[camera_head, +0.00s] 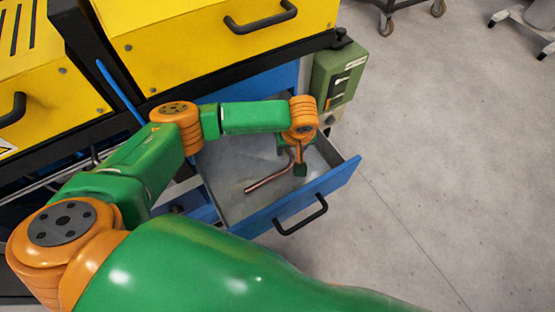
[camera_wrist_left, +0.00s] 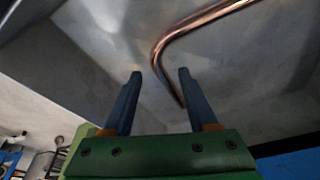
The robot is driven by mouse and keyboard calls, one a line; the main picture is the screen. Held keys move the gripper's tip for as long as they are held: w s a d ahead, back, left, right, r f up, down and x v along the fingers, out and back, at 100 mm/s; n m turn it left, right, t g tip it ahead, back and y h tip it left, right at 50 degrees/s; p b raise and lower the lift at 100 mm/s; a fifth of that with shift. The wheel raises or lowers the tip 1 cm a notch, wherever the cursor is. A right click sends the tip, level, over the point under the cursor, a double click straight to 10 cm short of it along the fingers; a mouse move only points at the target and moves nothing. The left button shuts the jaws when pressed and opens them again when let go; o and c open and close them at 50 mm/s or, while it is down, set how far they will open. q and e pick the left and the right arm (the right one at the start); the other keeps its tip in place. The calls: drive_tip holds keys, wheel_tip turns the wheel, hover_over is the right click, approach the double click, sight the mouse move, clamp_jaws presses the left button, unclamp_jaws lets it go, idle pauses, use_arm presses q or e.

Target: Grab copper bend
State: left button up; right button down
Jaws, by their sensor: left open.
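The copper bend (camera_head: 268,181) lies in the open blue drawer (camera_head: 338,178). It is a thin, bent tube. In the left wrist view the copper bend (camera_wrist_left: 186,35) runs from the upper right, curves, and its short leg ends between the two fingertips or just beyond them. My left gripper (camera_head: 300,170) reaches down into the drawer beside the bend. In the left wrist view my left gripper (camera_wrist_left: 160,72) is open, with nothing seen clamped between its fingers. I cannot tell whether a finger touches the tube. My right gripper is not in view.
The drawer has a black front handle (camera_head: 301,215) and a grey metal floor. Yellow cabinet panels (camera_head: 210,35) stand behind, with a green box (camera_head: 338,75) at their right end.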

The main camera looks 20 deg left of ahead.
use_arm(q)
drive_tip(key=shift+x, duration=0.8)
clamp_jaws()
